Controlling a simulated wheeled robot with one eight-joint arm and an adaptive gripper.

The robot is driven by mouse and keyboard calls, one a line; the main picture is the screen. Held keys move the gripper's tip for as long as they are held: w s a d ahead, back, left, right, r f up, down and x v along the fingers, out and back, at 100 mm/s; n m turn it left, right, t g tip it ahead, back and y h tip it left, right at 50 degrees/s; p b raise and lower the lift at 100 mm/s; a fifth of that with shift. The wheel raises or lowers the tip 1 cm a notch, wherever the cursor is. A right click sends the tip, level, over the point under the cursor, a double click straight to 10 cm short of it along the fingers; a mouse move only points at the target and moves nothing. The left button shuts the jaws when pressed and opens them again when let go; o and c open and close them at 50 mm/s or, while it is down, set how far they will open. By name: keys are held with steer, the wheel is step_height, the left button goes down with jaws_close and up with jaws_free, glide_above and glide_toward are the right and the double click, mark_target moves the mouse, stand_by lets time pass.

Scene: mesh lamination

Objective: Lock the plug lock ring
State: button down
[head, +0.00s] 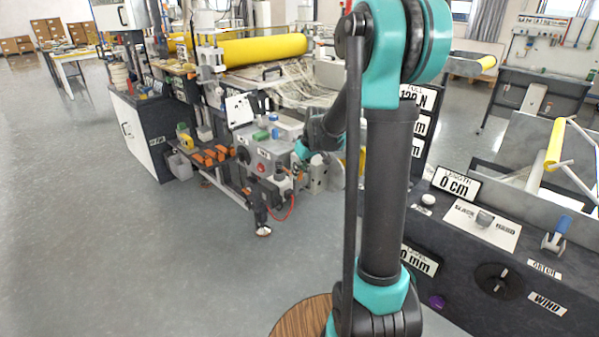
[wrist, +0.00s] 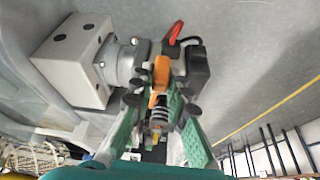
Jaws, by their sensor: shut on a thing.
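In the wrist view, an orange piece (wrist: 161,76), seemingly the tab of the plug lock ring, stands between the fingers of my gripper (wrist: 160,104). The green fingers are closed in on it from both sides; the exact contact is partly hidden. Behind it, a round grey metal socket (wrist: 118,64) sticks out of a pale box (wrist: 75,58).
A red cable (head: 291,208) hangs below the machine panel (head: 267,153) in the head view. Orange parts (head: 208,157) lie on a low rack to its left. A dark control console (head: 480,250) stands at the right. The floor (head: 130,250) at the left is clear.

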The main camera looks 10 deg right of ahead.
steer(key=shift+w+d+n+y, duration=0.2)
steer(key=shift+d+n+y, duration=0.15)
steer(key=shift+n, duration=0.45)
steer(key=c, duration=1.5)
jaws_free()
steer(key=v, duration=1.2)
steer(key=shift+w+r, duration=0.1)
steer(key=shift+w, duration=0.1)
steer(key=shift+s, duration=0.1)
steer(key=s+f+m+h, duration=0.1)
steer(key=s+f+m, duration=0.1)
steer(key=s+f, duration=0.3)
steer(key=s+f+m+h, duration=0.1)
steer(key=s+f+m, duration=0.2)
steer(key=s, duration=0.9)
steer(key=s+f+m+h, duration=0.1)
steer(key=s+f+m, duration=0.1)
steer(key=s+f, duration=0.6)
steer(key=shift+s+d+f, duration=0.2)
steer(key=shift+s+d, duration=0.15)
steer(key=shift+s, duration=0.3)
